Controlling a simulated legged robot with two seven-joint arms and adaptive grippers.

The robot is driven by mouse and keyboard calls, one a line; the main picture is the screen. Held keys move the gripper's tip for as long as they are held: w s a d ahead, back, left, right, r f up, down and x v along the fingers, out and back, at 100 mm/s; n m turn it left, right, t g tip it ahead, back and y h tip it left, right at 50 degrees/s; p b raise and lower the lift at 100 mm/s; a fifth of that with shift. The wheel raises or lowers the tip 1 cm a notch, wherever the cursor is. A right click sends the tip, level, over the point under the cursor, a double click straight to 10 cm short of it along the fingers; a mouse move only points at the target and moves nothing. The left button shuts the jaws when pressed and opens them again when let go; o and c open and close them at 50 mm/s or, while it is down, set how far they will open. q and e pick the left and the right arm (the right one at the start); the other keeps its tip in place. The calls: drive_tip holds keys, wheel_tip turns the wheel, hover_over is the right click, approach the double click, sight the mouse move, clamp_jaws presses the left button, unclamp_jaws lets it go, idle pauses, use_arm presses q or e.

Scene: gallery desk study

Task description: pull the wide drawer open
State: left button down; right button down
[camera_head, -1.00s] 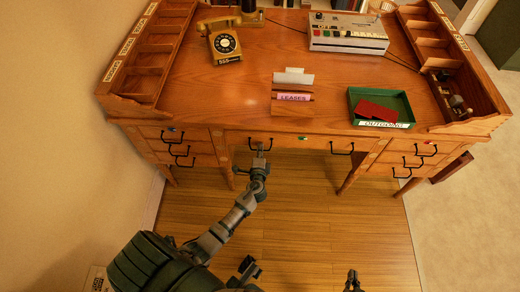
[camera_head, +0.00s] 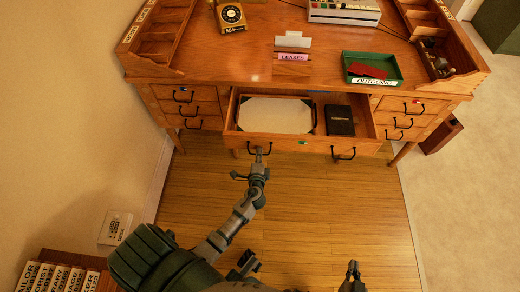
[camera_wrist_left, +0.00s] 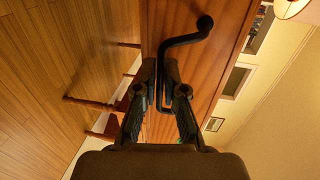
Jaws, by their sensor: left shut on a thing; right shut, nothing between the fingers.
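The wide drawer (camera_head: 285,142) in the middle of the wooden desk stands open. A pale sheet or pad (camera_head: 275,115) in a dark-edged frame and a black book (camera_head: 340,120) lie inside it. My left gripper (camera_head: 259,153) is at the drawer's left black handle and shut on it. In the left wrist view the handle (camera_wrist_left: 182,40) runs down between the fingers of the left gripper (camera_wrist_left: 168,95). The right black handle (camera_head: 344,154) is free. My right gripper (camera_head: 353,270) is shut and empty, low in the head view, away from the desk.
Side drawers with black handles flank the wide drawer on the left (camera_head: 188,97) and right (camera_head: 411,106). Wooden floor before the drawer is clear.

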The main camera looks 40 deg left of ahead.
use_arm(q)
drive_tip(key=s+d, duration=0.2)
drive_tip(key=s, duration=0.1)
drive_tip(key=shift+s+d+f, duration=0.2)
drive_tip(key=shift+s, duration=0.1)
use_arm(e)
drive_tip(key=shift+s+r, duration=0.1)
drive_tip(key=shift+s, duration=0.25)
use_arm(q)
drive_tip(key=c, duration=1.2)
unclamp_jaws()
drive_tip(key=shift+w, duration=0.1)
drive_tip(key=shift+c, duration=0.2)
drive_tip(key=v, duration=1.2)
use_arm(e)
drive_tip(key=shift+d, duration=0.1)
use_arm(q)
drive_tip(key=shift+a, duration=0.15)
